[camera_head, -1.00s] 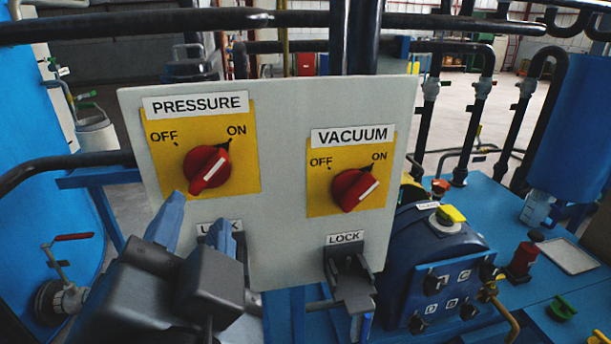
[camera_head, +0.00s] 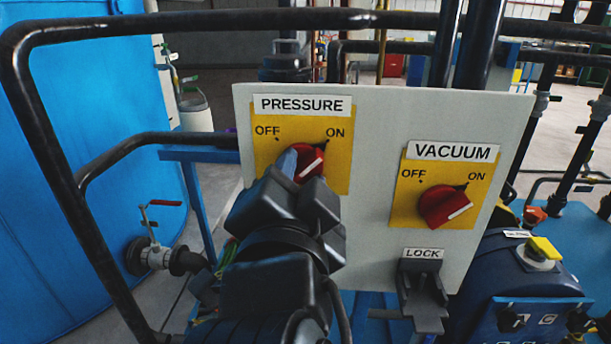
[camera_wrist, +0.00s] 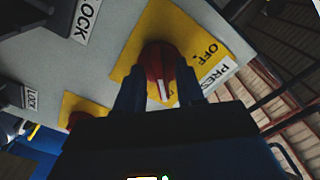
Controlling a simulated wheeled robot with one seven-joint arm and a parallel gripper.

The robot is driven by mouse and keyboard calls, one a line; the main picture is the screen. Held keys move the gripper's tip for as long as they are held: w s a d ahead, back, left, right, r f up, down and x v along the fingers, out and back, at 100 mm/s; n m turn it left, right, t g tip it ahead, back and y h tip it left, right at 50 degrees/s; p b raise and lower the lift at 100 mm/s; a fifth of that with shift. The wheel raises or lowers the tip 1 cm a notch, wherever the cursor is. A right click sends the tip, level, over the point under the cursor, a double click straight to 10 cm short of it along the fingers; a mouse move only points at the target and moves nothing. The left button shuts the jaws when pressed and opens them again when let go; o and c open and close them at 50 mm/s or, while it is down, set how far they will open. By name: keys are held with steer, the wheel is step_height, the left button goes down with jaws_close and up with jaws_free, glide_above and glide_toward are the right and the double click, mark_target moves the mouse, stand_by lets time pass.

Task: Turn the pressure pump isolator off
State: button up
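The red PRESSURE knob (camera_head: 308,160) sits on a yellow plate (camera_head: 273,118) at the upper left of the grey panel. Its handle slants from lower left to upper right, along the ON side, with OFF at upper left. My gripper (camera_head: 296,164) is at the knob and hides its left and lower part in the head view. In the wrist view, the knob (camera_wrist: 158,66) lies between my two spread fingers (camera_wrist: 160,92), one on each side. I cannot tell whether the fingers touch it.
A similar red VACUUM knob (camera_head: 444,206) is to the right, also slanted to ON. A dark lock bracket (camera_head: 421,290) sticks out below it. A black pipe rail (camera_head: 240,22) runs above and left of the panel. A blue tank (camera_head: 95,150) stands at left.

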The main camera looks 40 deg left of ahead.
jaws_close()
steer(key=shift+n, duration=0.3)
steer(key=n+p, duration=0.1)
steer(key=n, duration=0.2)
steer(key=shift+r+n+p, duration=0.1)
steer(key=shift+n+p, duration=0.2)
steer(key=shift+p, duration=0.1)
steer(key=n+p, duration=0.2)
steer(key=n, duration=0.2)
steer(key=shift+n, duration=0.3)
steer(key=n+p, duration=0.2)
steer(key=n, duration=0.2)
steer(key=shift+n, duration=0.3)
steer(key=shift+n+p, duration=1.35)
steer(key=shift+n, duration=0.85)
steer(key=shift+a, duration=0.1)
